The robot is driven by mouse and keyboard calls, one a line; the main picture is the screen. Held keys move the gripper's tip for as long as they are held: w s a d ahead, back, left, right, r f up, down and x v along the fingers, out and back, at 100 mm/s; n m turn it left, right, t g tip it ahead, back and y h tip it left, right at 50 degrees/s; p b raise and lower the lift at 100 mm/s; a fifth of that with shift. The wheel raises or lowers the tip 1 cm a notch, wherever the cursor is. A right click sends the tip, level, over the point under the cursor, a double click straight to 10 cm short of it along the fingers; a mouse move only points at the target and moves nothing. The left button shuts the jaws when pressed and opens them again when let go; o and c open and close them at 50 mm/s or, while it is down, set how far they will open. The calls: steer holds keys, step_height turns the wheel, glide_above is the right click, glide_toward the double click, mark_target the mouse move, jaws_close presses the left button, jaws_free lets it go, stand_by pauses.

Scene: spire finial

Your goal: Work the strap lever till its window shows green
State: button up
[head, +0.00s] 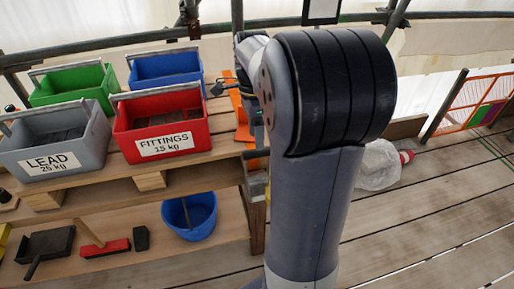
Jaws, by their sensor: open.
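No strap lever and no window showing a colour can be made out in the head view. Orange strips (241,112) lie at the right end of the wooden bench, partly hidden behind my arm. I cannot tell whether they belong to the strap. My arm fills the middle of the view, and its far links reach toward the bench end. My gripper's fingers are not to be seen; my own arm covers that area.
Red (162,122), grey (55,138), green (75,84) and blue (166,68) bins stand on the bench. A blue bucket (190,214) and tools are on the lower shelf. A clear bag (378,165) lies right of my arm. Plank floor (440,215) is open at right.

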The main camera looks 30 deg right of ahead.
mark_target(258, 153)
steer(key=shift+s+f, duration=0.2)
steer(key=shift+f, duration=0.95)
steer(key=shift+s+f, duration=0.15)
steer(key=shift+f, duration=1)
jaws_close()
